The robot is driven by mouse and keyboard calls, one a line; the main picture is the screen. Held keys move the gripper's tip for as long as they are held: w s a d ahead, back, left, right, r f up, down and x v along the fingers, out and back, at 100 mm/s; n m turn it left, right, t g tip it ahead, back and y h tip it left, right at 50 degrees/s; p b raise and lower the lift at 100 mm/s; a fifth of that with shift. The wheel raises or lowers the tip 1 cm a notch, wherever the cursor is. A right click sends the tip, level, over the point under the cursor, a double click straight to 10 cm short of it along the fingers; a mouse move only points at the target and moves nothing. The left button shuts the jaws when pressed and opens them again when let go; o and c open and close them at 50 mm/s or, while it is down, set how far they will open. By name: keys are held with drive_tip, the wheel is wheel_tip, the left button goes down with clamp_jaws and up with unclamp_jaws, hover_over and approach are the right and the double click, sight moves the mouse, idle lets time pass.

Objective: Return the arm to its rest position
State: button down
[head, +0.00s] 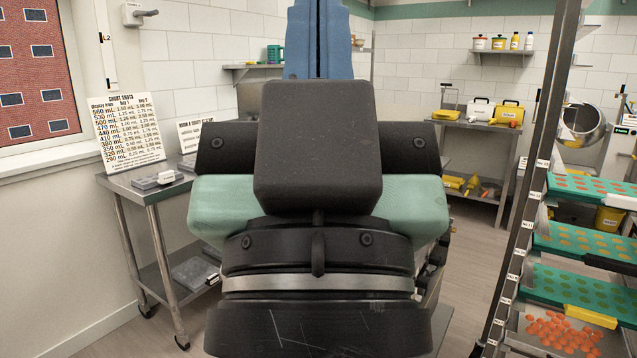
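Large black and pale green parts, which look like my own arm close to the camera, fill the middle of the head view. A dark rounded block stands in front, with a blue upright part behind it at the top. I cannot make out gripper fingers anywhere, so whether my gripper is open, shut or holding something does not show. Much of the room's centre is hidden behind these parts.
A steel table (118,186) with a chart sign (128,130) stands at left. At right, a rack (525,190) holds green trays (585,242) of gummies and a tray of orange pieces (560,335). Floor (478,250) shows clear between my body and the rack.

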wheel_tip(320, 180, up, 20)
drive_tip(key=p, duration=1.7)
